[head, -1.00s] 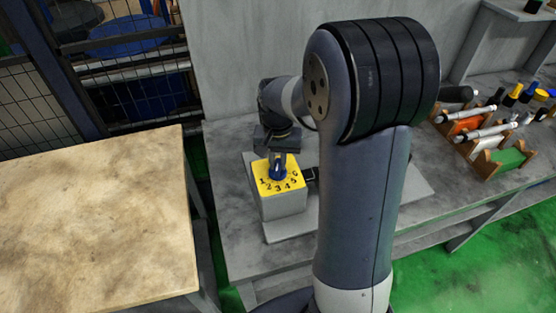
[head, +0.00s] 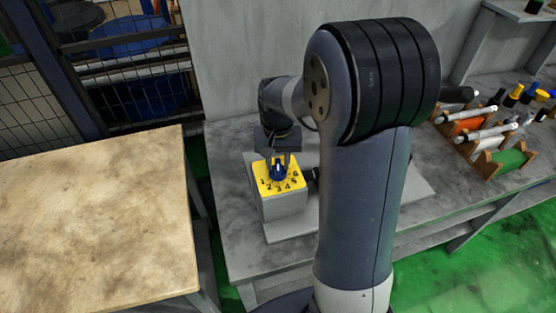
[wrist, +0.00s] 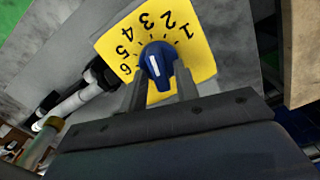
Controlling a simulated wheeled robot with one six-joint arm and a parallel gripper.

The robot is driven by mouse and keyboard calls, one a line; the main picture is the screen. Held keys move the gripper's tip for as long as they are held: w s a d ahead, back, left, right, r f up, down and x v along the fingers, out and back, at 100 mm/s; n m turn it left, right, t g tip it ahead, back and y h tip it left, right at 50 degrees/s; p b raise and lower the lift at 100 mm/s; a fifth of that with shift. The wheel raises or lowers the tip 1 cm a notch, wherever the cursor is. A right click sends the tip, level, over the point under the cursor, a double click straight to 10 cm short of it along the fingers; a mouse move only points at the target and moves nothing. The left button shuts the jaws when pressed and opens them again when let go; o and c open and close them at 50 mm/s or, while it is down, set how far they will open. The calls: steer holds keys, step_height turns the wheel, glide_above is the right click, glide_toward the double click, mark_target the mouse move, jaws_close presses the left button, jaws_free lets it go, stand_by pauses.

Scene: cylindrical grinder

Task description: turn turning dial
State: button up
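The turning dial (head: 278,172) is a blue knob with a white mark, on a yellow plate (head: 265,182) numbered 1 to 6. The plate tops a grey box on the bench. In the wrist view the dial (wrist: 157,62) is in clear sight, but I cannot tell exactly which number its mark points at. My gripper (head: 279,157) is just above and behind the dial. Its two fingers (wrist: 160,84) stand apart, one at each side of the dial's near part, with a gap between them. The gripper looks open; contact with the dial cannot be made out.
A black connector (head: 311,175) sticks out from the right side of the box. Racks with coloured parts (head: 500,155) stand at the right of the bench. A beige table (head: 95,220) is at the left, and a grey wall (head: 240,60) rises behind the bench.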

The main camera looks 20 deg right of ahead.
mark_target(278, 163)
steer(key=shift+o, duration=0.5)
steer(key=shift+r, duration=0.1)
step_height(278, 163, up, 11)
steer(key=shift+b, duration=0.3)
steer(key=shift+f, duration=0.2)
step_height(278, 163, down, 11)
steer(key=shift+r+p, duration=0.1)
steer(key=shift+p, duration=0.2)
steer(key=shift+m, duration=0.3)
